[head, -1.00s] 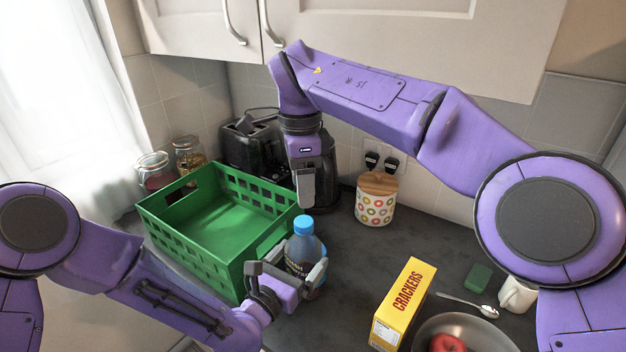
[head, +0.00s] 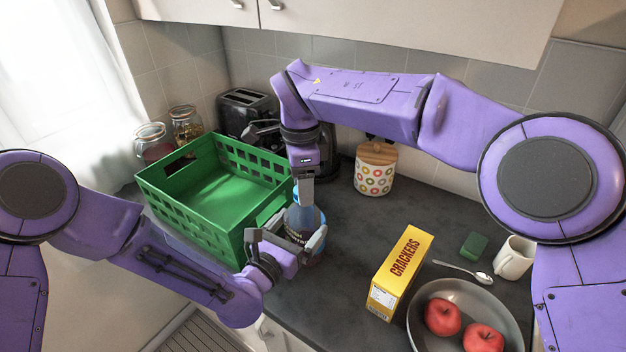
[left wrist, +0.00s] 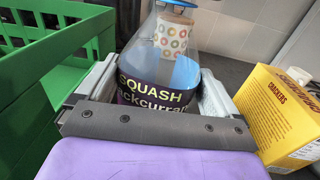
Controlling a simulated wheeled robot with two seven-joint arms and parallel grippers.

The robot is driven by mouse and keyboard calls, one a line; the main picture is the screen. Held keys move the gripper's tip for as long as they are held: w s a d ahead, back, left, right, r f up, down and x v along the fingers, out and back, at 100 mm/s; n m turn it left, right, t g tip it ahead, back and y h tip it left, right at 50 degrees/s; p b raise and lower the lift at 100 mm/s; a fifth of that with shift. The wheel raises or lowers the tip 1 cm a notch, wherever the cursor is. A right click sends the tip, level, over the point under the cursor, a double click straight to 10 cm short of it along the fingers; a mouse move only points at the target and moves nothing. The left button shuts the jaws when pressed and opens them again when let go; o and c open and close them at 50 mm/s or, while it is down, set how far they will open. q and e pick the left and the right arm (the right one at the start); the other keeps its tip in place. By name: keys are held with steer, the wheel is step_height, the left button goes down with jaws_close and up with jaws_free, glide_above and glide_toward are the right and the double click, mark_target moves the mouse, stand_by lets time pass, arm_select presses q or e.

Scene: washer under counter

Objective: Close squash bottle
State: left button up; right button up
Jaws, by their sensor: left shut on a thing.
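The squash bottle (head: 304,222) stands upright on the dark counter beside the green crate; it is clear with a dark label, and the label also shows in the left wrist view (left wrist: 155,95). My left gripper (head: 287,238) is shut around the bottle's body from the front. A blue cap (left wrist: 178,3) shows at the top edge of the left wrist view. My right gripper (head: 306,192) points down over the bottle top and largely hides the cap in the head view. Whether its fingers grip the cap cannot be told.
The green crate (head: 200,222) stands close on the left. A yellow crackers box (head: 400,274), a bowl (head: 462,291) with red apples, a spoon (head: 465,271), a green sponge (head: 474,246) and a white mug (head: 514,258) are on the right. A patterned canister (head: 375,172) stands behind.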

steer(key=c, duration=0.7)
steer(key=m, duration=1.8)
steer(key=shift+d, duration=0.1)
steer(key=m, duration=0.3)
steer(key=shift+f, duration=0.1)
steer(key=m, duration=0.3)
steer(key=shift+d, duration=0.1)
steer(key=m, duration=0.5)
steer(key=o, duration=1.1)
steer(key=shift+o, duration=0.2)
